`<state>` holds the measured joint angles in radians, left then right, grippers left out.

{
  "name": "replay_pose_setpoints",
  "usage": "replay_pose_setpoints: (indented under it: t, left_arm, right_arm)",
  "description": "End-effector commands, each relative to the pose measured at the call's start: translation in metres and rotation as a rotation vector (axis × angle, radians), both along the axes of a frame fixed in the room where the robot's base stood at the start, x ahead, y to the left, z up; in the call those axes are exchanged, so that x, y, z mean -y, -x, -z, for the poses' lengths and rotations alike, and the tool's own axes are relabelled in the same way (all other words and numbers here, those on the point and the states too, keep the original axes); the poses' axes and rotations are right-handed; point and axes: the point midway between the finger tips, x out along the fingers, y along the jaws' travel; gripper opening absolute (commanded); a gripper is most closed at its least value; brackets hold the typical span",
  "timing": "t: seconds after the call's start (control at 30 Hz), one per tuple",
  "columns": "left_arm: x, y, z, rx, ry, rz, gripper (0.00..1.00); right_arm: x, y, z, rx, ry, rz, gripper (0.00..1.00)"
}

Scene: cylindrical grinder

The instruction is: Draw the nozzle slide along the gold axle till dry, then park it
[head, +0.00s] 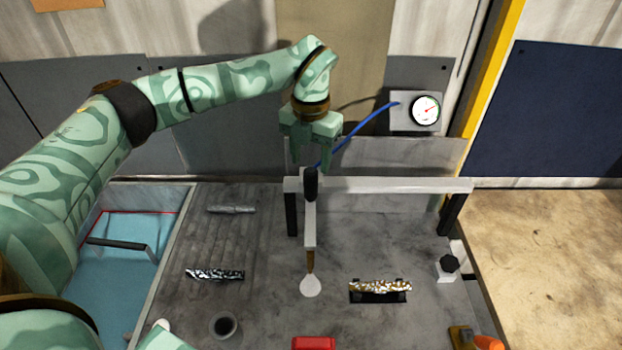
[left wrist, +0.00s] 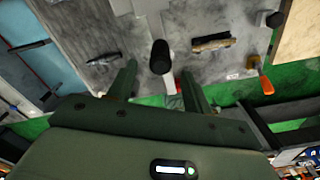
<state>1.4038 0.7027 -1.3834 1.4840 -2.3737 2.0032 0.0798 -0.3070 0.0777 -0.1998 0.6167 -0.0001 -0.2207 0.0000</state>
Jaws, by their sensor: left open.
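The nozzle slide (head: 310,225) is a pale block hanging forward from a white rail (head: 400,185), with an upright black handle (head: 310,182) at its back end. A brass nozzle (head: 310,262) points forward from it, with a white rounded shape (head: 310,287) at its tip. The gold axle (head: 380,287) lies on a black cradle to the right of the nozzle; it also shows in the left wrist view (left wrist: 212,42). My left gripper (head: 308,158) is open just above the handle. In the left wrist view the handle (left wrist: 160,55) appears between its fingers. My right gripper is not in view.
A dark-and-silver axle (head: 215,274), a grey rod (head: 231,209) and a round cup (head: 223,325) are on the left of the table. A blue hose (head: 360,130) runs to a gauge (head: 425,110). A black knob (head: 450,263) stands at right, and a red block (head: 314,343) in front.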

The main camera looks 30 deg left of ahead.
Motion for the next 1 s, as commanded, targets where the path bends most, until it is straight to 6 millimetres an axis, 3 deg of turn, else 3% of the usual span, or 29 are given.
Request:
replay_pose_setpoints:
  t: [0.1, 0.3, 0.47, 0.73, 0.9, 1.0]
  left_arm:
    - [0.000, 0.001, 0.029, -0.005, 0.001, 0.000, 0.51]
    - [0.001, 0.000, 0.062, -0.002, 0.001, 0.001, 0.51]
    - [0.000, 0.000, 0.073, 0.000, 0.000, 0.000, 0.51]
    - [0.000, 0.000, 0.074, 0.001, 0.001, 0.000, 0.51]
    - [0.000, 0.000, 0.074, 0.001, 0.001, 0.000, 0.03]
    - [0.000, 0.000, 0.074, 0.001, 0.001, 0.000, 0.00]
  right_arm:
    - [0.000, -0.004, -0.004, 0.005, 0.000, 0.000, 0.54]
    - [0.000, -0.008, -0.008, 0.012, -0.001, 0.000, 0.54]
    - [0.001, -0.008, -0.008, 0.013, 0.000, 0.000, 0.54]
    - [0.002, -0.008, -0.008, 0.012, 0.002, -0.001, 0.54]
    - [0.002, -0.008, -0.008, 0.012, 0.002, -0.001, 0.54]
    - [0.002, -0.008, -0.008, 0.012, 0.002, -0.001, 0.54]
